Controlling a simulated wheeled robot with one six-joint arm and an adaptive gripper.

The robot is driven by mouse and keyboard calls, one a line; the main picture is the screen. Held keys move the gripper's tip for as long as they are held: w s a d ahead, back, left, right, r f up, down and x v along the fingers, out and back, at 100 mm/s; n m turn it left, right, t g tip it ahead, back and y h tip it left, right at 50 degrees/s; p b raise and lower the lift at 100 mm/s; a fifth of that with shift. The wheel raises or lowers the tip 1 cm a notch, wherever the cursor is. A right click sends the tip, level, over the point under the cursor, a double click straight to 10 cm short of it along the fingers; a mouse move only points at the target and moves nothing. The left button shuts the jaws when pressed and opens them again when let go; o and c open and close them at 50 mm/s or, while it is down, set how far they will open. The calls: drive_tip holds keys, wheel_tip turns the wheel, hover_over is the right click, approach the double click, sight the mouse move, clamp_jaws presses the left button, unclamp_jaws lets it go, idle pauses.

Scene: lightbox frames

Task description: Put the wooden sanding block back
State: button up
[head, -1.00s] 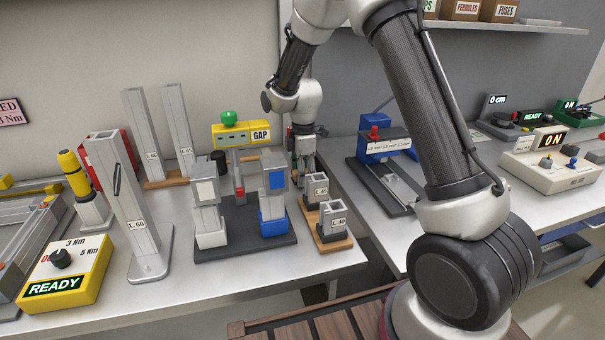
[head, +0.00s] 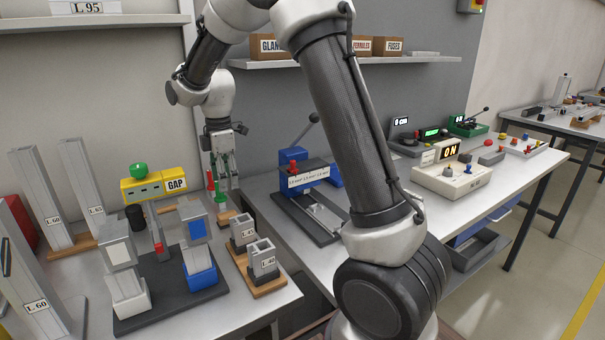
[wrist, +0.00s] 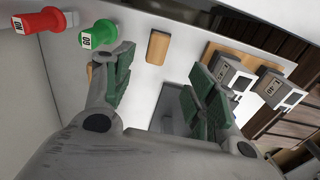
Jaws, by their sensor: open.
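A small tan wooden block (wrist: 158,46), which looks like the sanding block, lies on the pale bench top beyond my fingertips in the wrist view. In the head view a small brown piece (head: 227,215) below my gripper (head: 227,170) seems to be the same block. My gripper also shows in the wrist view (wrist: 162,85), with its green-padded fingers spread and nothing between them. It is above the bench and apart from the block. Part of another tan piece (wrist: 90,70) shows behind the left finger.
A green-handled tool (wrist: 97,34) and a red-handled tool (wrist: 40,20) stand close by the left finger. Grey L-40 and L-45 blocks sit on a wooden base (head: 268,286) to the right. A yellow GAP box (head: 155,186) and a dark fixture plate (head: 172,300) are nearby.

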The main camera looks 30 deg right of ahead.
drive_tip(key=s+d+r+m+t, duration=0.1)
drive_tip(key=s+d+r+m, duration=0.45)
drive_tip(key=s+r, duration=0.25)
drive_tip(key=s+d+r+m+t, duration=0.1)
drive_tip(key=s+d+m, duration=0.2)
drive_tip(key=s, duration=0.5)
drive_tip(key=s+d+r+m+t, duration=0.1)
drive_tip(key=s+d+m, duration=0.2)
drive_tip(key=s+m, duration=0.2)
drive_tip(key=s+d+r+m+t, duration=0.1)
drive_tip(key=s+m, duration=0.3)
drive_tip(key=s, duration=0.6)
drive_tip(key=shift+s+d+r, duration=0.15)
drive_tip(key=shift+s+d, duration=0.2)
drive_tip(key=shift+d, duration=0.55)
